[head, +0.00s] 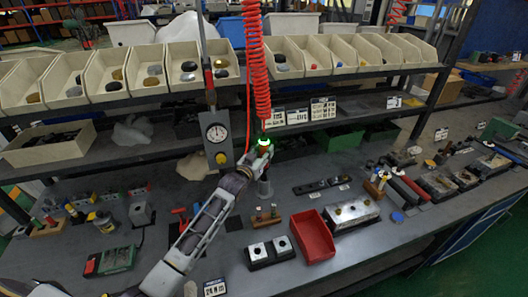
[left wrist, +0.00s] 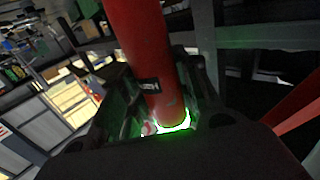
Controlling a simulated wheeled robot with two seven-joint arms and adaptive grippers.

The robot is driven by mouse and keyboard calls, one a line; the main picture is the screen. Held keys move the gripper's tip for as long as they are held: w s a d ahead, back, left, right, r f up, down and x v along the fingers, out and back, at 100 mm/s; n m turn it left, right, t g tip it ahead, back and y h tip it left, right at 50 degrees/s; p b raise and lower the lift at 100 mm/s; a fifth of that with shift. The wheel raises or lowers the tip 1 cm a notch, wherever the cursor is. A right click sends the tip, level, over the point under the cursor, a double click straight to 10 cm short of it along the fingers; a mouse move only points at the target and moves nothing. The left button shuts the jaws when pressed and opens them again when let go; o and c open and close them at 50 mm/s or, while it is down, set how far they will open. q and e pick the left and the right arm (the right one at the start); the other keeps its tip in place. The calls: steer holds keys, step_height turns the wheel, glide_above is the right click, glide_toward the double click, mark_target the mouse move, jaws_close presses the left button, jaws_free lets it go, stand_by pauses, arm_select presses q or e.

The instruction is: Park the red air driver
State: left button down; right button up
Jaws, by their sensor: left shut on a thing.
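The red air driver hangs below a red coiled hose (head: 256,60) at the middle of the bench. In the left wrist view the driver (left wrist: 140,50) is a red cylinder with a small black label. My left gripper (head: 262,147) is shut around it, and a green-white glow shows at the fingers. Below the gripper in the head view is a grey upright cylinder (head: 264,187); I cannot tell whether it is part of the driver or a holder. The driver's lower end is hidden. My right gripper is not in view.
A wooden pin rack (head: 264,216), a two-socket block (head: 270,253), a red tray (head: 312,238) and a metal valve block (head: 352,214) lie in front. Shelves of cream bins (head: 105,72) run behind.

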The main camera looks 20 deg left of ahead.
arm_select(q)
steer(key=shift+f, duration=0.3)
stand_by(0.4)
steer(key=shift+f+b, duration=0.4)
steer(key=shift+b, duration=0.05)
steer(key=shift+f+b, duration=0.4)
steer(key=shift+f, duration=0.4)
stand_by(0.5)
steer(key=shift+f+b, duration=0.4)
steer(key=shift+f, duration=0.35)
steer(key=shift+f+b, duration=0.45)
steer(key=shift+f, duration=0.35)
stand_by(0.9)
